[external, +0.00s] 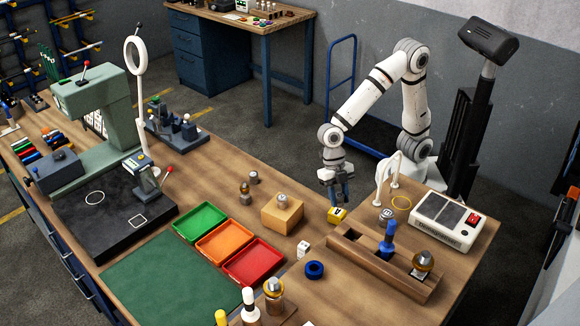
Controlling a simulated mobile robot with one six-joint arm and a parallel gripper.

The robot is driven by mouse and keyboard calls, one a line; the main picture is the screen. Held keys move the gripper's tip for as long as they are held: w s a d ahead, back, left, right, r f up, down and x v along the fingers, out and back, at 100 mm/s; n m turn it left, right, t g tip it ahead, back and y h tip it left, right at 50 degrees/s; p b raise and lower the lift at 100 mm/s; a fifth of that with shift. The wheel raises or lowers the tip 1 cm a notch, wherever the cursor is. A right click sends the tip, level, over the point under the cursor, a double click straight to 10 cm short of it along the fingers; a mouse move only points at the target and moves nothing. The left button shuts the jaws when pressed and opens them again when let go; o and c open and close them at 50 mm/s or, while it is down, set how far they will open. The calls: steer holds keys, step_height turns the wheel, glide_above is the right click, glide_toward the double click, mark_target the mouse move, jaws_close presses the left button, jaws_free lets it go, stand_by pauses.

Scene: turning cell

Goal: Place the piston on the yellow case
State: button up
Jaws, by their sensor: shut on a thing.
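The yellow case (338,215), a small yellow block with a dark mark, is on the wooden bench right under my gripper. My gripper (341,200) points down with its dark fingers shut just above the case. The piston between the fingers is mostly hidden by them and too small to make out. I cannot tell whether it touches the case.
A wooden block (282,214) with a metal part on top stands left of my gripper. A wooden rack (380,266) with a blue-handled tool is in front. A white lamp (394,170) and white device (446,219) stand right. Green, orange and red trays (253,262) lie left.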

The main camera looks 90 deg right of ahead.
mark_target(338, 204)
steer(key=shift+f, duration=1.6)
steer(key=shift+f, duration=0.2)
steer(key=o, duration=1)
steer(key=shift+r, duration=0.15)
